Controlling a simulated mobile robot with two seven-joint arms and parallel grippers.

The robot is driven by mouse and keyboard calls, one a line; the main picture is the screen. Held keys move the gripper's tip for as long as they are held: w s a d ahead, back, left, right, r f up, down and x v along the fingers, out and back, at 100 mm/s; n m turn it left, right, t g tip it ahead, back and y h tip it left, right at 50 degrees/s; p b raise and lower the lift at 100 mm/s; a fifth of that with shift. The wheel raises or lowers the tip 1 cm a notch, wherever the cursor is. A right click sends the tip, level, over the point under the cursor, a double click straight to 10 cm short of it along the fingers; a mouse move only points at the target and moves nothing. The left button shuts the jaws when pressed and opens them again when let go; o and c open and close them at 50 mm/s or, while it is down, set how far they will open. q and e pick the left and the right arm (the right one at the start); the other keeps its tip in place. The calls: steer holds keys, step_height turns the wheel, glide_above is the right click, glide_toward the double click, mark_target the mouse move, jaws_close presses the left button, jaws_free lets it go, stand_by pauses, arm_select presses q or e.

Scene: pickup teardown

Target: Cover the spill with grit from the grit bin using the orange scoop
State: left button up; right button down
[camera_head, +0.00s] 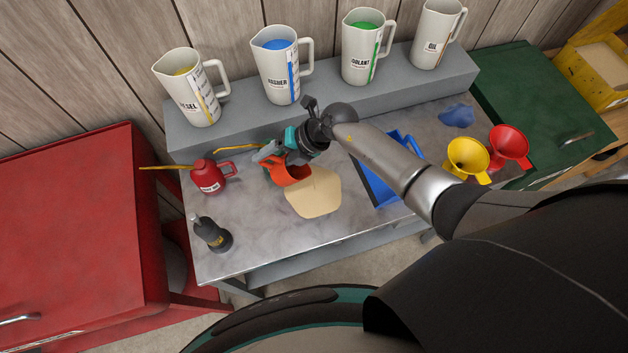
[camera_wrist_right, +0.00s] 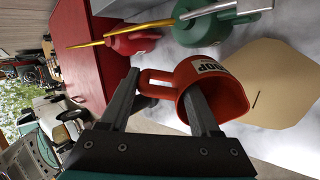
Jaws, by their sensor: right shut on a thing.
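My right gripper (camera_head: 277,157) is shut on the orange scoop (camera_head: 290,172) above the middle of the metal table. In the right wrist view the scoop (camera_wrist_right: 215,88) is tilted, with its open mouth toward the lower right, and its handle lies between the fingers (camera_wrist_right: 162,88). A flat tan patch (camera_head: 315,195) lies on the table beside and below the scoop; it looks like grit, and no liquid shows around it. It also shows in the right wrist view (camera_wrist_right: 270,85) with a small dark mark. A yellow bin (camera_head: 575,72) with tan contents stands at the far right. My left gripper is out of view.
A red oil can (camera_head: 208,178) and a black bottle (camera_head: 213,236) stand at the left; a green can (camera_wrist_right: 205,28) is behind the gripper. A blue tray (camera_head: 372,185), yellow funnel (camera_head: 466,160), red funnel (camera_head: 509,147) and blue cloth-like thing (camera_head: 457,116) are right. Several jugs line the back shelf.

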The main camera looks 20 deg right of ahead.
steer(key=shift+w+a+f+h, duration=0.15)
steer(key=shift+a+h, duration=0.15)
steer(key=shift+h, duration=0.2)
steer(key=shift+a+g, duration=0.15)
steer(key=shift+g, duration=0.15)
steer(key=shift+w+a+r+g+h, duration=0.15)
steer(key=shift+w+a+r+h, duration=0.05)
steer(key=shift+a+r+h, duration=0.25)
steer(key=shift+w+a+r+g+h, duration=0.2)
steer(key=shift+a+r+h, duration=0.15)
steer(key=shift+a+r, duration=0.2)
steer(key=shift+w+a+f+g+h+b, duration=0.35)
steer(key=shift+a+h+b, duration=0.45)
steer(key=shift+b, duration=0.4)
steer(key=shift+w+a+f+g+h+b, duration=0.25)
steer(key=shift+a+f+h+b, duration=0.2)
steer(key=shift+a+h+b, duration=0.45)
steer(key=shift+w+a+f+g+h+b, duration=0.2)
steer(key=shift+a+f+g+h+b, duration=0.3)
steer(key=shift+h+b, duration=0.7)
step_height(320, 180, up, 5)
steer(key=p, duration=0.4)
steer(key=shift+r, duration=0.1)
